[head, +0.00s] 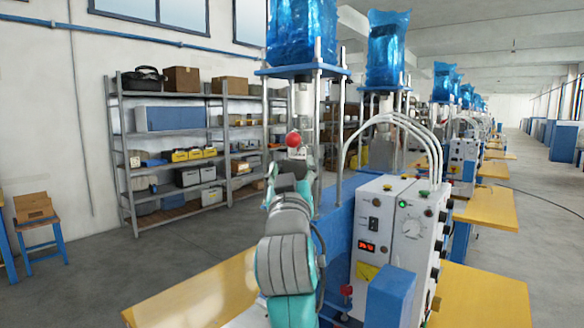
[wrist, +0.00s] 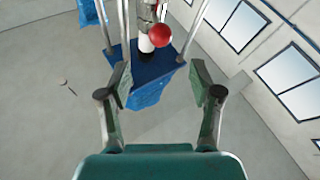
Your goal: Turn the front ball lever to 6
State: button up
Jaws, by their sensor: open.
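The red ball (head: 293,140) of a lever shows on the near machine's upright column, just above the end of my arm in the head view. In the wrist view the red ball (wrist: 160,35) lies beyond my fingertips, near the midline, with a pale post beside it. My gripper (wrist: 160,77) is open, its two fingers wide apart and nothing between them. The ball appears apart from both fingers. My arm hides much of the column below the ball in the head view. I cannot read any number scale by the lever.
A control box (head: 392,240) with a round dial and red display stands right of my arm. A blue top plate (head: 302,72) on metal rods carries a blue bag. Yellow tables (head: 480,297) flank the machine. Shelving (head: 170,205) stands behind, with clear floor before it.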

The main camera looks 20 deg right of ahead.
aim_at(299, 138)
jog(key=shift+w+a, duration=0.15)
jog(key=c, duration=0.6)
jog(key=shift+w+a+r+n+g, duration=0.1)
jog(key=shift+w+a+n+g, duration=0.15)
jog(key=shift+w+a+n, duration=0.25)
jog(key=shift+w+a+r+n+g, duration=0.1)
jog(key=shift+w+a+n+g, duration=0.2)
jog(key=shift+n, duration=0.4)
grip_shut()
jog(key=w+a+r+n+g+h, duration=0.2)
jog(key=a+n+g+h, duration=0.25)
jog(key=a+n, duration=0.6)
jog(key=w+d, duration=0.3)
jog(key=d, duration=0.2)
jog(key=w+d+r+n, duration=0.1)
jog(key=w+d, duration=0.2)
jog(key=d, duration=0.3)
jog(key=shift+r+g, duration=0.25)
jog(key=shift+g, duration=0.15)
